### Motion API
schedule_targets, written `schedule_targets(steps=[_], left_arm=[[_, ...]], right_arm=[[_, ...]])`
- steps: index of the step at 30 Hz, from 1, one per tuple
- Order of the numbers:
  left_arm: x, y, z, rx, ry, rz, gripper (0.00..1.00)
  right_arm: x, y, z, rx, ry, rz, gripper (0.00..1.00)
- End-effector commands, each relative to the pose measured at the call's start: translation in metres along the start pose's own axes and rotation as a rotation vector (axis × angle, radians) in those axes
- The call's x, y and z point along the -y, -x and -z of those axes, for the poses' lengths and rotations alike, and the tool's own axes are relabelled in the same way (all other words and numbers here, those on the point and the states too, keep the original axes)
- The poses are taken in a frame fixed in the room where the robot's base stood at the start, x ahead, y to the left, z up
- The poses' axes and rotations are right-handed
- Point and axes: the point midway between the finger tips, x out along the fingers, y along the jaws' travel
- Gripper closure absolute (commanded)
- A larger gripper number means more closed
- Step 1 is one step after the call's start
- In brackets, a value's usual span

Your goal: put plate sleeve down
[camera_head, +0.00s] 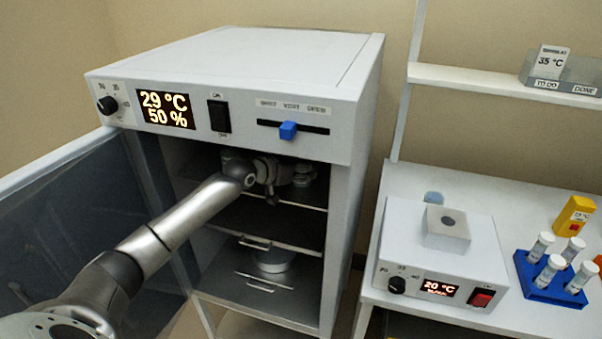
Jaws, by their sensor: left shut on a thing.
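My left arm reaches through the open front of the white incubator cabinet (345,200). Its gripper (284,178) is inside, in the upper part of the chamber, below the control panel. It is shut on a small pale grey thing (304,174), which seems to be the plate sleeve. The sleeve is partly hidden by the gripper and in shadow. It is close above the upper shelf (305,206); I cannot tell whether it touches. My right gripper does not show.
The cabinet door (60,225) stands open at the left. A round pale dish (273,260) lies on a lower shelf. The panel display (165,110) reads 29 °C, 50 %. At the right, a heater box (400,240) and a blue tube rack (545,290) stand on a bench.

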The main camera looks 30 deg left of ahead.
Motion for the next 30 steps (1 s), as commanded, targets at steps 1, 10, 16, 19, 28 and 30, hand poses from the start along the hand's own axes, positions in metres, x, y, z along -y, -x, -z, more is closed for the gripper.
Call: schedule_targets(steps=[1,10,16,19,28,30], left_arm=[[0.0,0.0,0.0,0.0,0.0,0.0,0.78],[0.0,0.0,-0.001,0.003,0.0,0.0,0.38],[0.0,0.0,-0.001,0.003,0.0,0.0,0.25],[0.0,0.0,-0.001,0.002,0.0,0.0,0.25],[0.001,0.01,-0.002,0.003,-0.002,0.001,0.25],[0.001,0.018,-0.003,0.004,-0.002,0.001,0.25]], right_arm=[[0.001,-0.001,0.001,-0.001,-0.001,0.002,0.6],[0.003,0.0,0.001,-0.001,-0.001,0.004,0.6],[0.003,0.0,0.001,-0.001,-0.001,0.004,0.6],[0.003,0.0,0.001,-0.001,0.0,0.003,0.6],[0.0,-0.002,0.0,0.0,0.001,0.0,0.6],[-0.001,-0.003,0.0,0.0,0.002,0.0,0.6]])
